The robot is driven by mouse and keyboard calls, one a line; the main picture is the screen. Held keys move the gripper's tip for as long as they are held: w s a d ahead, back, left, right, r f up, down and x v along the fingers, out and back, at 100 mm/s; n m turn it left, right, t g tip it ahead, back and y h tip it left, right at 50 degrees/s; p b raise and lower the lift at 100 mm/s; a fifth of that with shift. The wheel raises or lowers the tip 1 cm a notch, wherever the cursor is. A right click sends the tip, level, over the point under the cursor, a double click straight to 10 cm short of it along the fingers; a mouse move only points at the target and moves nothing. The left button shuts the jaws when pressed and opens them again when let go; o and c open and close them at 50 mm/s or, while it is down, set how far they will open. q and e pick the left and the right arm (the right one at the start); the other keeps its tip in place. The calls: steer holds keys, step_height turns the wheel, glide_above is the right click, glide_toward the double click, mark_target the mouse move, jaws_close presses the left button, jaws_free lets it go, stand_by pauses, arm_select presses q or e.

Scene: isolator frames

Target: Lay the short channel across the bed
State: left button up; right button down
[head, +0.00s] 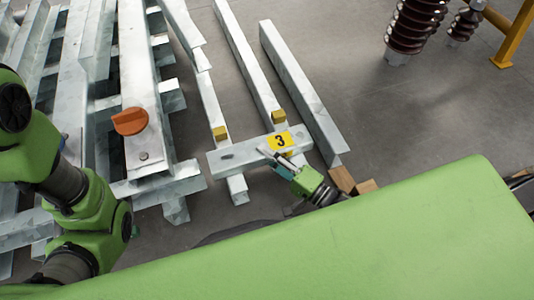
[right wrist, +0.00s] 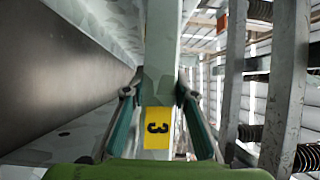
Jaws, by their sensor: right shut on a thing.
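The short channel (head: 232,157) is a grey galvanised bar with a yellow label marked 3. In the head view it lies crosswise over two long parallel rails (head: 232,45) that look like the bed; I cannot tell whether it touches them. Yellow blocks (head: 220,132) sit on the rails just beyond it. My right gripper (head: 283,158) is shut on the channel near its right end, by the label. In the right wrist view its two fingers (right wrist: 158,100) stand on either side of the channel (right wrist: 160,60). My left arm shows at the left, but its gripper is out of view.
A loose long bar (head: 300,90) lies right of the rails, with wooden blocks (head: 342,179) at its near end. A stack of galvanised steel with an orange piece (head: 130,121) stands at left. Brown insulators (head: 413,25) and a yellow frame (head: 515,35) stand at back right. Floor between is clear.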

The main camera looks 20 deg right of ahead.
steer(key=shift+w, duration=0.15)
steer(key=c, duration=1.6)
jaws_free()
steer(key=shift+f, duration=0.35)
steer(key=shift+c, duration=0.2)
steer(key=shift+r, duration=0.1)
